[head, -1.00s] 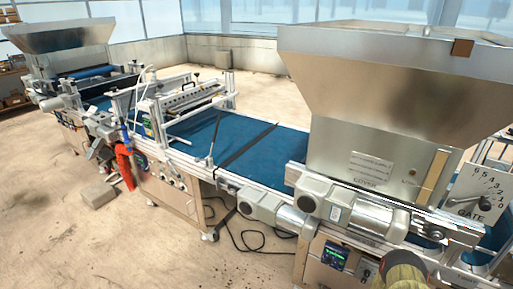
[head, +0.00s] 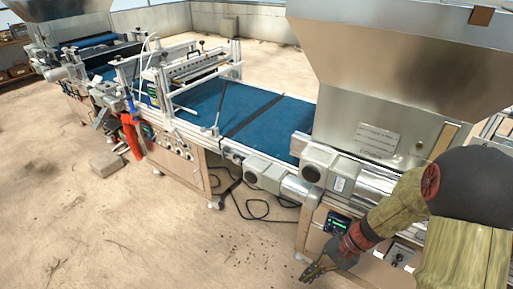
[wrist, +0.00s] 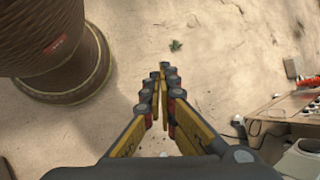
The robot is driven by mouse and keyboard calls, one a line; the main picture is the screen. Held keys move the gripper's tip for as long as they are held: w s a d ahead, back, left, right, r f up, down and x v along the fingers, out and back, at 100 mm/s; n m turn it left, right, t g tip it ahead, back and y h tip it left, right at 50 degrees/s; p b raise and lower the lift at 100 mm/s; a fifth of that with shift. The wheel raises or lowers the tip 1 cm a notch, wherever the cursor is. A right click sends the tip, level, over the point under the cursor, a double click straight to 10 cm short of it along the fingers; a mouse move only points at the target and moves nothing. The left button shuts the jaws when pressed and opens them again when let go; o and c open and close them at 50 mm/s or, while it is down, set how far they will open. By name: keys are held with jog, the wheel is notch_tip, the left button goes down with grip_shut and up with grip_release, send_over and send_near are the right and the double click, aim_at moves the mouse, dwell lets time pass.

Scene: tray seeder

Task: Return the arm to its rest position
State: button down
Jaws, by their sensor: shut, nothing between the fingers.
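My gripper (head: 314,270) is at the lower right of the head view, at the end of my bent arm, in front of the machine's front panel. It points down and to the left over the floor. In the wrist view my gripper (wrist: 160,75) shows its yellow and black fingers with the tips together and nothing between them. Bare floor lies beyond the tips. My arm hides part of the right machine's front and its gate plate.
The seeding line's blue belt (head: 215,105) runs across the head view. A large metal hopper (head: 390,60) stands close at right. A red hanging part (head: 132,135) and a grey block (head: 106,164) are at left. Open floor (head: 80,230) lies in front.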

jog(key=s+d+r+n+t+h, duration=0.1)
jog(key=s+d+r+n+h, duration=0.25)
jog(key=r, duration=0.45)
jog(key=s+d+r+n+t+h, duration=0.25)
jog(key=s+r, duration=0.25)
jog(key=r, duration=0.4)
jog(key=s+a+r+n+t, duration=0.1)
jog(key=r+t, duration=0.1)
jog(key=r, duration=0.4)
jog(key=s+a+r+n+t+h, duration=0.1)
jog(key=a+r, duration=0.1)
jog(key=r, duration=0.3)
jog(key=shift+s+a+r+n+t+p, duration=0.2)
jog(key=shift+s+r+n+t+p, duration=0.1)
jog(key=shift+r+t+p, duration=0.1)
jog(key=shift+d, duration=0.1)
